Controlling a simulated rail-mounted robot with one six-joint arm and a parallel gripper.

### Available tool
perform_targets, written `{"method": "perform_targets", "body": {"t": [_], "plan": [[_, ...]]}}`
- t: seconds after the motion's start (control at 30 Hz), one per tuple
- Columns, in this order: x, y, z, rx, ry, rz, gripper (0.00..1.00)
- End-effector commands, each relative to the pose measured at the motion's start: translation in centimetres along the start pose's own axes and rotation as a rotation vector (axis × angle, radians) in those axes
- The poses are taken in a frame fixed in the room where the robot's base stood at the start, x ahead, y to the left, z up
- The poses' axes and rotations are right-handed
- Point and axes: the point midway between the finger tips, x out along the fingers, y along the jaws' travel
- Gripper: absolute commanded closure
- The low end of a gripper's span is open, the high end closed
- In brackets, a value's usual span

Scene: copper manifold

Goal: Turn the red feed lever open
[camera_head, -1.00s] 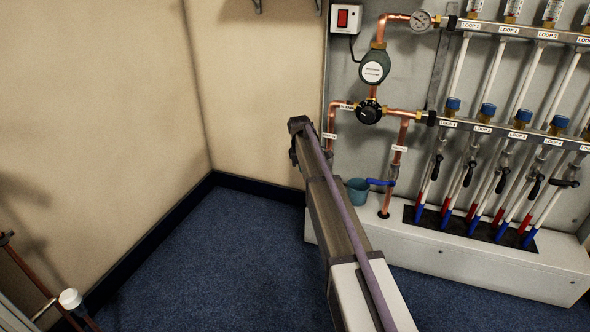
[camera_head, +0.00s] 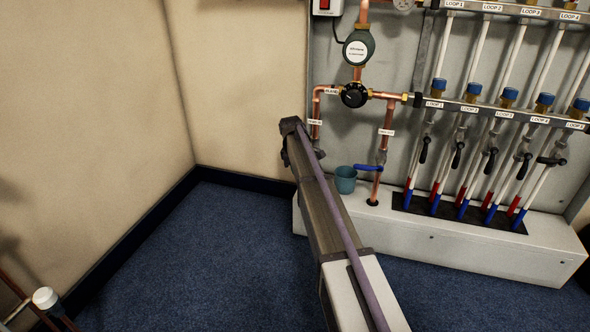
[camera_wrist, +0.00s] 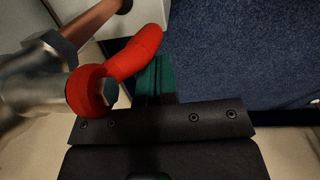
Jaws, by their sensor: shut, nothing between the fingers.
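The red feed lever (camera_wrist: 128,62) shows close up in the wrist view. It is a curved red handle fixed by a hex nut to a grey metal valve body (camera_wrist: 32,82). Its free end points up and right in the picture. My gripper (camera_wrist: 165,122) is the dark block at the bottom of that view, shut and empty. It lies just below the lever in the picture; I cannot tell whether they touch. In the head view the lever is hidden behind my arm, and I cannot make out the gripper's fingers.
A blue lever (camera_head: 369,168) sits on the copper pipe to the right of my arm. A teal cup (camera_head: 345,180) stands on the white ledge (camera_head: 450,240) beside it. Several loop pipes with black handles are further right. The blue carpet (camera_head: 190,260) at left is clear.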

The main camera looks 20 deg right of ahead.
Motion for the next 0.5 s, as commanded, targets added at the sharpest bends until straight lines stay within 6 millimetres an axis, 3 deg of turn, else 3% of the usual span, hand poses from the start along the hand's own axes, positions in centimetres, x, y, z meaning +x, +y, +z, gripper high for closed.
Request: {"method": "perform_targets", "body": {"t": [0.5], "plan": [[0.53,-0.03,0.56,0.000,0.000,0.000,1.00]]}}
